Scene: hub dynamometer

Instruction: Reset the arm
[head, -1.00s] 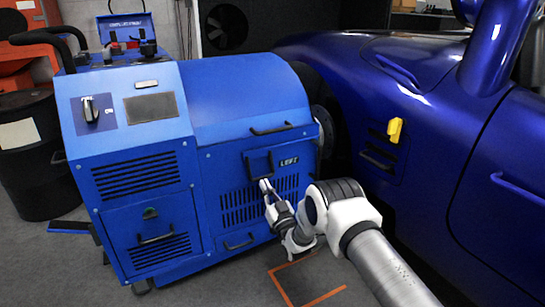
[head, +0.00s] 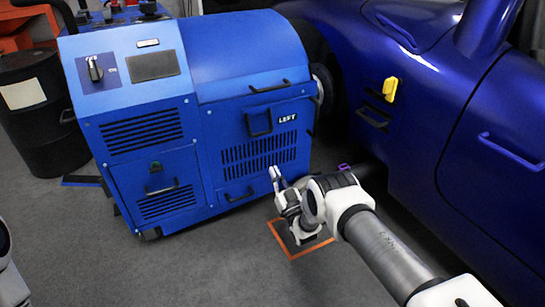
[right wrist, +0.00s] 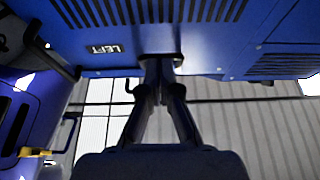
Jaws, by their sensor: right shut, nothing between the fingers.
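My right gripper (head: 274,174) is in front of the right part of the blue dynamometer cabinet (head: 210,150), below the black handle (head: 258,122) beside the "LEFT" label. Its fingers are shut with nothing between them. In the right wrist view the shut fingers (right wrist: 161,62) point toward the blue cabinet face, with the "LEFT" label (right wrist: 104,49) to their left. The fingertips look dark there, and I cannot tell how near the cabinet they are. My left gripper is not in view.
A blue car (head: 415,110) with a yellow part (head: 390,89) on its side stands close on the right. A black drum (head: 40,125) stands at the left. An orange square outline (head: 292,256) marks the floor under my right arm. Floor in front of the cabinet is clear.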

